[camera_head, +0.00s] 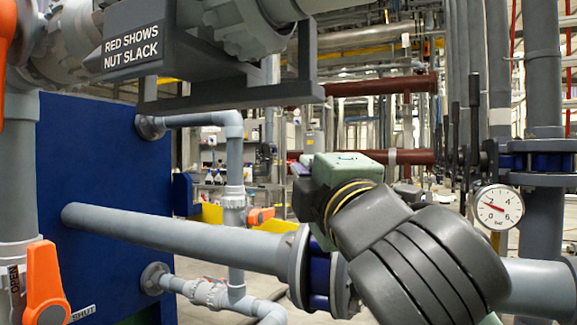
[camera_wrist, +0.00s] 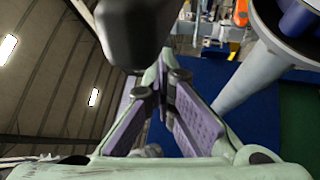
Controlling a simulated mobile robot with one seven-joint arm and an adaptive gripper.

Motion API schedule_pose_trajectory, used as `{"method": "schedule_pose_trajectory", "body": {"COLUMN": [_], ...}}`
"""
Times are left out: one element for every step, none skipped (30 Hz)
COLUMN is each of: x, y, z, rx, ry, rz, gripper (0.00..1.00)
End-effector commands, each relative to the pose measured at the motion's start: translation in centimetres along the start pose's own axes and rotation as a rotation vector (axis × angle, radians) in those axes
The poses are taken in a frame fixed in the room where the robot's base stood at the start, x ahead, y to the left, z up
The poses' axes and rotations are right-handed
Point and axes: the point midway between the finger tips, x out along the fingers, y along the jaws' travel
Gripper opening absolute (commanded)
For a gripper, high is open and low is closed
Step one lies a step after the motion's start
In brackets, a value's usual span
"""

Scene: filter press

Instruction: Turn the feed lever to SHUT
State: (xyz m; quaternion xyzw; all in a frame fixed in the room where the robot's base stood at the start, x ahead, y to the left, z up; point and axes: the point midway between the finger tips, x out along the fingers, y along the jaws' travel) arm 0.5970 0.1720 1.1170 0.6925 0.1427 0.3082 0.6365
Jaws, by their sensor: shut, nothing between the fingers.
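My gripper (camera_wrist: 165,85) is shut and empty; its pale green fingers with purple pads converge in the wrist view. A dark rounded block (camera_wrist: 135,28) stands close by the fingertips and may be a lever's end; I cannot tell whether they touch. In the head view my green gripper body (camera_head: 345,168) is above the blue valve (camera_head: 319,270) on the large grey pipe; the fingertips and any lever there are hidden. An orange lever (camera_head: 45,285) stands upright at the lower left, between an OPEN plate (camera_head: 14,284) and a SHUT plate (camera_head: 82,313). No visible label names the feed lever.
A blue panel (camera_head: 105,160) takes the pipe's left end. A sign reading RED SHOWS NUT SLACK (camera_head: 135,45) hangs above. Thin pipes with a small orange handle (camera_head: 260,215) run behind the large pipe. A pressure gauge (camera_head: 499,207) and upright pipes stand at right.

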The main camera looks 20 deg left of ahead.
Motion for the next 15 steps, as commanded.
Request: {"method": "schedule_pose_trajectory", "body": {"x": [0.2,0.3,0.4,0.6,0.7,0.9,1.0,1.2,1.3,1.4,1.5,1.6,1.7,1.7,1.8], "y": [0.0,0.0,-0.1,-0.1,-0.2,-0.2,-0.2,-0.3,-0.3,-0.4,-0.4,-0.4,-0.5,-0.5,-0.5], "z": [-0.4,-0.6,-0.9,-1.0,-1.2,-1.4,-1.6,-1.7,-1.9,-2.0,-2.1,-2.3,-2.4,-2.4,-2.5], "rx": [-0.001,-0.001,-0.002,-0.002,-0.001,-0.001,0.0,0.0,0.0,0.0,0.0,0.0,0.0,0.0,0.0], "ry": [0.001,0.0,0.0,-0.001,-0.001,-0.001,-0.001,-0.001,-0.002,-0.002,-0.002,-0.002,-0.002,-0.002,-0.003], "rz": [0.0,0.0,0.0,0.0,-0.001,-0.001,-0.001,-0.001,-0.001,-0.001,-0.001,-0.001,-0.001,-0.001,-0.001], "gripper": [0.0,0.0,0.0,0.0,0.0,0.0,0.0,0.0,0.0,0.0,0.0,0.0,0.0,0.0,0.0]}}
